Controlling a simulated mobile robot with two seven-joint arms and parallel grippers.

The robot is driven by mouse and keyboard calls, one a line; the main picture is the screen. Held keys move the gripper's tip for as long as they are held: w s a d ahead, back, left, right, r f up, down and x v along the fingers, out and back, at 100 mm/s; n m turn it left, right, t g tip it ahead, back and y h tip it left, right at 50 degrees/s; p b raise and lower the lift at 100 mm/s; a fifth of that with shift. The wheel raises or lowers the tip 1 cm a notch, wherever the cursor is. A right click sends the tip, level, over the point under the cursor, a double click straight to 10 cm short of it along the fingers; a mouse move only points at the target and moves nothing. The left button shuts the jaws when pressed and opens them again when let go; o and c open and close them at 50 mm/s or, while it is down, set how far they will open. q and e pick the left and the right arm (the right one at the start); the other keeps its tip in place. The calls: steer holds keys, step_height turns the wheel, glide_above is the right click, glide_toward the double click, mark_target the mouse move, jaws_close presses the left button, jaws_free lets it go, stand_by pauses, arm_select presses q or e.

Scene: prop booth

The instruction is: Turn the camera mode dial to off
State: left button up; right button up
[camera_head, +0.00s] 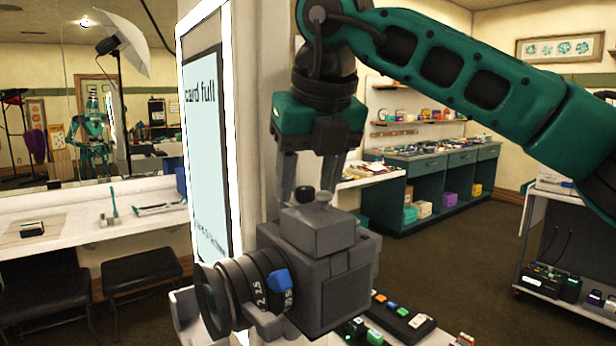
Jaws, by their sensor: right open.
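A grey camera (335,270) stands at the lower middle, its black lens (235,290) facing left with a blue tab (278,281) on its ring. Small round knobs sit on its top; one of them (304,194) looks like the mode dial, but its markings are too small to read. My right gripper (308,188) points down from above, open. Its two fingers are on either side of the top knobs, close to them; I cannot tell whether they touch. My left gripper is out of view.
A bright-edged panel reading "card full" (205,150) stands close behind the camera on the left. Several small coloured items (400,311) lie below the camera. A white counter (130,234) and mirror are at left, teal cabinets (440,190) behind, a cart (565,260) at right.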

jaws_close()
stand_by(0.4)
steer(key=shift+n, duration=0.3)
steer(key=n+y, duration=0.1)
steer(key=n, duration=0.1)
steer(key=n+g+y, duration=0.1)
steer(key=n, duration=0.2)
steer(key=shift+w+d, duration=0.15)
steer(key=shift+d, duration=0.05)
steer(key=n+g, duration=0.1)
steer(key=n, duration=0.2)
steer(key=n+g+y, duration=0.1)
steer(key=n, duration=0.2)
steer(key=shift+w+d, duration=0.1)
steer(key=shift+w, duration=0.1)
steer(key=shift+n+g, duration=0.3)
jaws_free()
